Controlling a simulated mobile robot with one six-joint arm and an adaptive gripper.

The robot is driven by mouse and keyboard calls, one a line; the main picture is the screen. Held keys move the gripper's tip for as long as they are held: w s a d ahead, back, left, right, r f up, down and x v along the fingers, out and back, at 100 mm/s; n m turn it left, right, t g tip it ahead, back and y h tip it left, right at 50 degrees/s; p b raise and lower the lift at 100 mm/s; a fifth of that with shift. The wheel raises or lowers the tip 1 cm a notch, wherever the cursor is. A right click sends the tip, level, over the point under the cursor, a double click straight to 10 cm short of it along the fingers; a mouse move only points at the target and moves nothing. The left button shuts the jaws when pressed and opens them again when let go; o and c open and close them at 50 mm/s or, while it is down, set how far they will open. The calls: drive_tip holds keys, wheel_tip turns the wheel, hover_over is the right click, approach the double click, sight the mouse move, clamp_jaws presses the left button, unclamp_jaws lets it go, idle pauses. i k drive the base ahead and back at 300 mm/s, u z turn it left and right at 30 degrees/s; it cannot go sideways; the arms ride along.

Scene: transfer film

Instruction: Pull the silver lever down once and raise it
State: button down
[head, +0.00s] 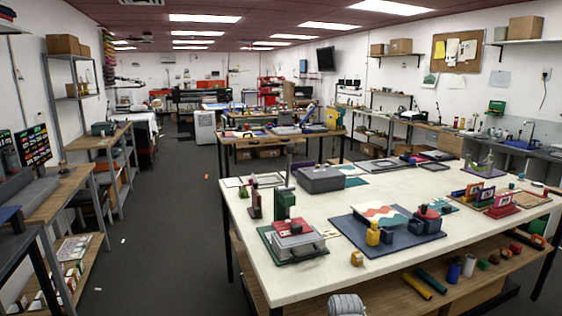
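A small press stands at the front left of the white-topped table (345,270), with a green column (284,204) and a grey plate block (297,241) on a green base. A thin grey upright bar (289,166) rises above the column and looks like the silver lever, pointing up. Its pivot is too small to make out. A rounded, ribbed grey part shows at the bottom edge and seems to be mine. My gripper's fingers are not in view, and nothing is seen touching the press.
A blue-grey mat (342,225) right of the press holds a wavy-patterned sheet, a yellow bottle (373,234) and dark blocks. A grey box (320,180) stands behind the press. The aisle floor (170,240) at left is mostly clear.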

sight(290, 149)
drive_tip(key=u, duration=1.05)
drive_tip(key=i, duration=0.6)
drive_tip(key=z, duration=1)
